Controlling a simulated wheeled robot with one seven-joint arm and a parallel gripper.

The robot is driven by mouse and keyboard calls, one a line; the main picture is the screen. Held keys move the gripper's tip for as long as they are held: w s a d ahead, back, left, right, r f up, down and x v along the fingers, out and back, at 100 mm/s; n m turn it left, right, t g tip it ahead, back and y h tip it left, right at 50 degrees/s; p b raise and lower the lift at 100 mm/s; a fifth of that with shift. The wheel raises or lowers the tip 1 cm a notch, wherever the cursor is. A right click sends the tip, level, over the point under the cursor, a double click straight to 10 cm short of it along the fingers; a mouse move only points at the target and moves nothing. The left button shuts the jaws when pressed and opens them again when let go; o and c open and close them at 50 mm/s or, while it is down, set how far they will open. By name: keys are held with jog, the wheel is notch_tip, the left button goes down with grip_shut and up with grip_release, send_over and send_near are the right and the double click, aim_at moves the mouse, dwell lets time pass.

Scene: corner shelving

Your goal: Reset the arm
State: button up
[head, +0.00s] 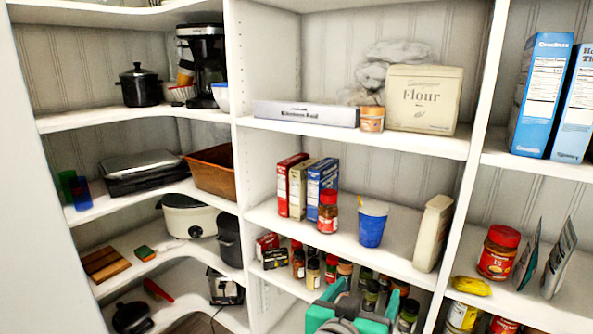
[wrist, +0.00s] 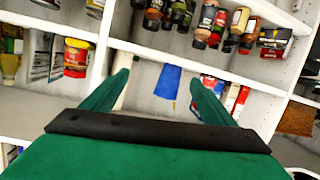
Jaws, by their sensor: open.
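My gripper (head: 365,293) shows at the bottom centre of the head view, in front of the lower spice shelf. Its green fingers also show in the wrist view (wrist: 165,78), spread apart with nothing held between them. A blue cup (head: 372,224) stands upright on the middle shelf, above my gripper in the head view. In the wrist view, which looks upside down, the blue cup (wrist: 168,82) appears in the gap between the fingers but beyond them. Part of the spice row is hidden behind my gripper.
Spice jars (head: 313,272) crowd the lower shelf by my gripper. Boxes (head: 321,185), a red-capped jar (head: 327,212) and a cream container (head: 433,233) stand around the cup. A white upright (head: 466,200) divides the bays at right. Corner shelves (head: 130,122) hold kitchenware at left.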

jog(key=s+a+f+n+t+y, duration=0.1)
jog(key=s+a+f+n+y, duration=0.2)
jog(key=f, duration=0.6)
jog(key=s+a+f, duration=0.3)
jog(key=s+f, duration=0.1)
jog(key=f, duration=0.5)
jog(key=s+a+f+n+t+y, duration=0.1)
jog(key=s+a+f+n+y, duration=0.2)
jog(key=f, duration=0.5)
jog(key=s+a+f, duration=0.2)
jog(key=s, duration=1.1)
jog(key=s+a+f+m+y, duration=0.1)
jog(key=s+a+f, duration=0.1)
jog(key=s, duration=1.2)
jog(key=shift+a+f+m, duration=0.3)
jog(key=shift+f, duration=0.3)
jog(key=shift+s, duration=0.1)
